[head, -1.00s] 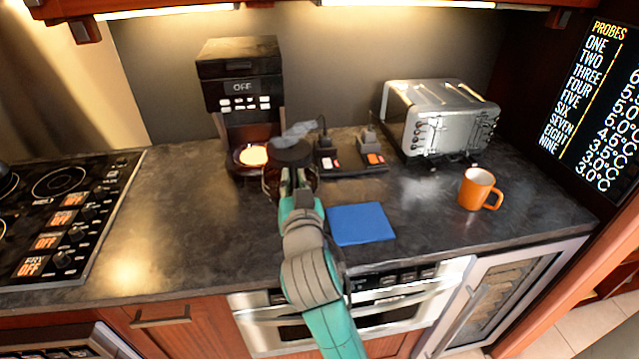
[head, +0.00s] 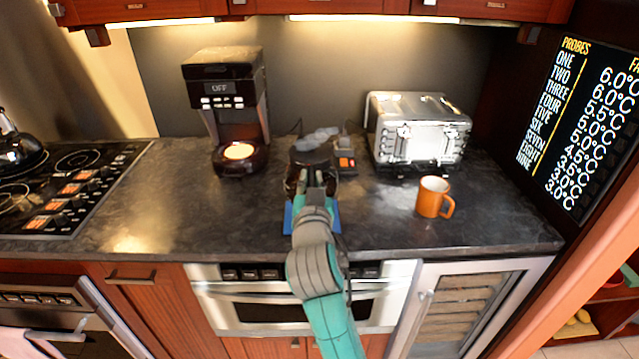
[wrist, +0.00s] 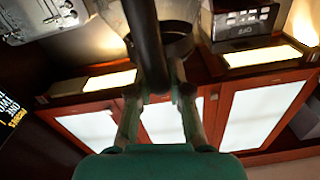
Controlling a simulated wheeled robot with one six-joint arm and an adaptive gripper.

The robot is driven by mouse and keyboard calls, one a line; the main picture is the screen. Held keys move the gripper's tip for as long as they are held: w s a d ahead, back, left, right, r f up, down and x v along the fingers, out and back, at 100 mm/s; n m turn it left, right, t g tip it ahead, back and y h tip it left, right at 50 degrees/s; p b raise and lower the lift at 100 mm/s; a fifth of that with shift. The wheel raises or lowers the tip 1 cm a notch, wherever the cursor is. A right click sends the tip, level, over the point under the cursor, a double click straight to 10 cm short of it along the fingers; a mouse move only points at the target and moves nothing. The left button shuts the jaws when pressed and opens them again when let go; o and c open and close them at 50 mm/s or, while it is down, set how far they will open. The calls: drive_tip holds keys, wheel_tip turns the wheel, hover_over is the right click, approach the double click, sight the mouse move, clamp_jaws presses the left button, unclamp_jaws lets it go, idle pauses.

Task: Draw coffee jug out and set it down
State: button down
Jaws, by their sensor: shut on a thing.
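The coffee jug (head: 310,157), dark with a black lid, is out of the coffee maker, to the right of its base. In the wrist view its black handle (wrist: 143,38) runs between the fingers, with the jug's dark round rim (wrist: 178,42) behind. My gripper (head: 317,180) is shut on the handle; it also shows in the wrist view (wrist: 158,92). The coffee maker (head: 222,72) reads OFF, and its glowing plate (head: 238,151) is bare. A blue mat (head: 289,218) lies just in front of the jug, mostly hidden by my arm. I cannot tell whether the jug touches anything.
A black socket strip with an orange switch (head: 345,162) sits close to the jug's right. A toaster (head: 418,135) and an orange mug (head: 433,197) stand further right. The cooktop (head: 65,185) is at the left. Counter between cooktop and mat is clear.

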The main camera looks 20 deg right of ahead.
idle(0.4)
drive_tip(key=shift+f, duration=2.85)
